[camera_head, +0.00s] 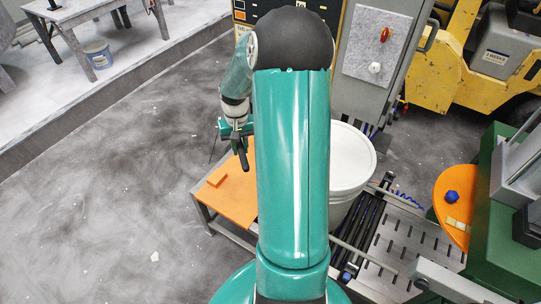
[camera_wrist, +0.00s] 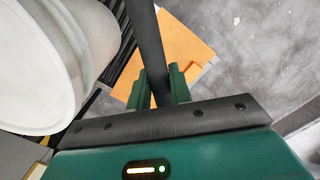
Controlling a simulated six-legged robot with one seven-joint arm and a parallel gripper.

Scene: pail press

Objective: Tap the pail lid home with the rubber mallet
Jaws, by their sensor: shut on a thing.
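The white pail (camera_head: 335,212) stands right of my arm in the head view, partly hidden by it. Its pale round lid (camera_head: 350,158) covers the top; I cannot tell how fully it is seated. In the wrist view the lid (camera_wrist: 30,75) fills the left side, with the pail wall (camera_wrist: 97,28) beyond it. My gripper (camera_head: 238,133) is left of the pail, above an orange-topped table. In the wrist view my gripper (camera_wrist: 160,88) is shut on the dark handle of the mallet (camera_wrist: 146,42). The mallet's head cannot be made out. The mallet is apart from the lid.
The orange-topped table (camera_head: 238,200) bears a small orange block (camera_head: 217,177). Dark conveyor rails (camera_head: 365,232) run beside the pail. A green machine (camera_head: 485,225) with an orange disc (camera_head: 452,205) stands right. A grey cabinet (camera_head: 378,50) is behind. Open floor (camera_head: 130,190) lies left.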

